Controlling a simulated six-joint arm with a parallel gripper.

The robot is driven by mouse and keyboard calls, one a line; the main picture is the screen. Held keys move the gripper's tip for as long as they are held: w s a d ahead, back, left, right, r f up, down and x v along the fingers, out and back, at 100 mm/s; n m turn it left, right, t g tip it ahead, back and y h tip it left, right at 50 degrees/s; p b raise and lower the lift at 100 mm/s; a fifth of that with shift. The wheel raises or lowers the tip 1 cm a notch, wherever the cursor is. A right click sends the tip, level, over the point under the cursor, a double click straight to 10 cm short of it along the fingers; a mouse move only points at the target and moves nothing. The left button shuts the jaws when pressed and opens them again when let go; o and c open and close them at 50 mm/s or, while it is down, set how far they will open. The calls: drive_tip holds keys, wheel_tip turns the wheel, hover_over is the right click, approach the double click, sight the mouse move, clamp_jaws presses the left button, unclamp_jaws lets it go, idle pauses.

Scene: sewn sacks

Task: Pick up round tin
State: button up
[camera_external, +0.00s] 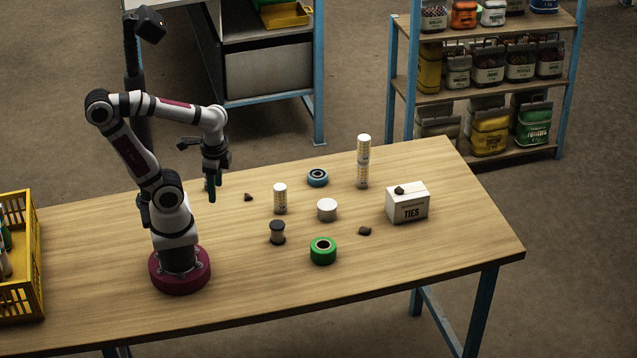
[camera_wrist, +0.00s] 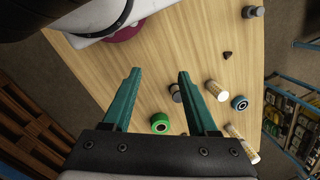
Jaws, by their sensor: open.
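The round tin (camera_external: 327,209) is a short, pale, plain cylinder standing upright near the middle of the table in the external view. I cannot make it out in the wrist view, where my right finger may hide it. My gripper (camera_external: 211,189) hangs above the table's left half, well to the left of the tin and apart from it.
Around the tin stand a white cylinder (camera_external: 280,198), blue roll (camera_external: 317,178), dark spool (camera_external: 277,232), green roll (camera_external: 323,251) and tall white stack (camera_external: 363,163). A TIES box (camera_external: 407,206) stands right. Dark lumps (camera_external: 248,197) (camera_external: 364,231) lie about. A yellow crate (camera_external: 38,262) is far left.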

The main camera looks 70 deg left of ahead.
sight(332, 204)
drive_tip(key=o, duration=0.7)
drive_tip(key=shift+c, duration=0.2)
drive_tip(key=w+a+f+m+g+y, duration=0.1)
drive_tip(key=w+a+m+g+y, duration=0.15)
drive_tip(key=a+y, duration=0.45)
drive_tip(key=w+a+f+m+t+y, duration=0.2)
drive_tip(key=w+a+m+t+y, duration=0.25)
drive_tip(key=w+m, duration=0.45)
drive_tip(key=w+d+f+m+t+h, duration=0.1)
drive_tip(key=w+d+f+m+t, duration=0.2)
drive_tip(key=w+f, duration=0.1)
drive_tip(key=w+d+f+m+t+h, duration=0.2)
drive_tip(key=w+d+f+m, duration=0.1)
drive_tip(key=d+f+m, duration=0.1)
drive_tip(key=w+d+f+m+t+h, duration=0.1)
drive_tip(key=w+d+f+m+t, duration=0.2)
drive_tip(key=w+f+m, duration=0.1)
drive_tip(key=shift+w+d+f+t+h, duration=0.3)
drive_tip(key=shift+w+d+f, duration=0.1)
drive_tip(key=shift+f, duration=0.25)
drive_tip(key=x, duration=1.5)
drive_tip(key=shift+w+a, duration=0.1)
drive_tip(key=shift+a, duration=0.25)
